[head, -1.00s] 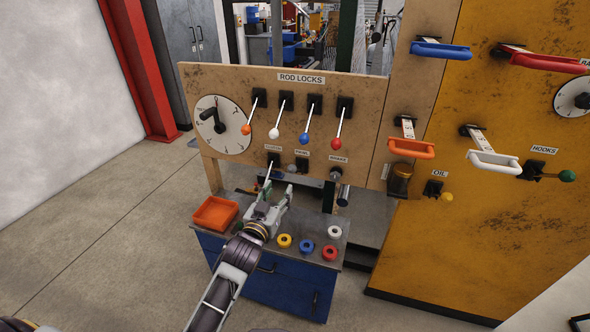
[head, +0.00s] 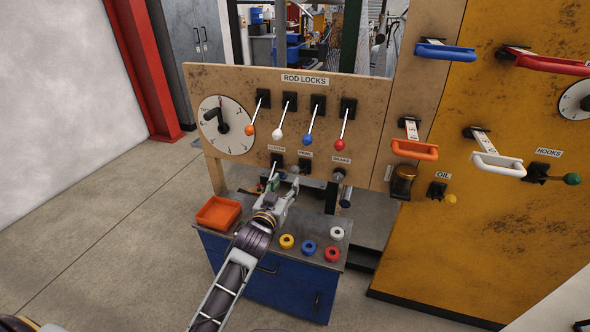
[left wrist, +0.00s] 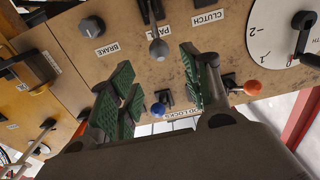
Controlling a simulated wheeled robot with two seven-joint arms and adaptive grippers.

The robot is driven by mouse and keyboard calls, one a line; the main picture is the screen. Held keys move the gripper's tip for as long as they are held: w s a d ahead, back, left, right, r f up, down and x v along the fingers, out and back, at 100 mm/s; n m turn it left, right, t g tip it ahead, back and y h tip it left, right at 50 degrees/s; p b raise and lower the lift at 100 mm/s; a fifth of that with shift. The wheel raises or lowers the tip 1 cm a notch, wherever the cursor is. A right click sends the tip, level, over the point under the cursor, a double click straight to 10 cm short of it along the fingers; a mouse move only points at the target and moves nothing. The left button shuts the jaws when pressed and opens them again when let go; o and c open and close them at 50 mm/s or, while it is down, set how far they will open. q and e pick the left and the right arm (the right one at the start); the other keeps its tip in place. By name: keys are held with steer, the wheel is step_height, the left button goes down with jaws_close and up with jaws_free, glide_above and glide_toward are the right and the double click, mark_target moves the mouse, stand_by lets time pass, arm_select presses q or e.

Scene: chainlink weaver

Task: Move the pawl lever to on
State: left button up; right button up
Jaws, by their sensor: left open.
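My left gripper (head: 284,183) is open in front of the lower part of the panel. In the left wrist view its green-padded fingers (left wrist: 157,64) stand to either side of the knob, which shows in the gap, apart from both pads. Exact depth is unclear. My right gripper is not in view.
The clutch lever (head: 272,168) is close left of my gripper, the brake knob (head: 338,174) to the right. Above are several rod lock levers (head: 310,126). Below, a bench (head: 265,240) bears an orange bin (head: 218,212) and several coloured rings (head: 309,247).

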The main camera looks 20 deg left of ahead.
mark_target(293, 171)
arm_select(q)
steer(key=shift+w+d, duration=0.15)
steer(key=shift+w, duration=4.75)
jaws_close()
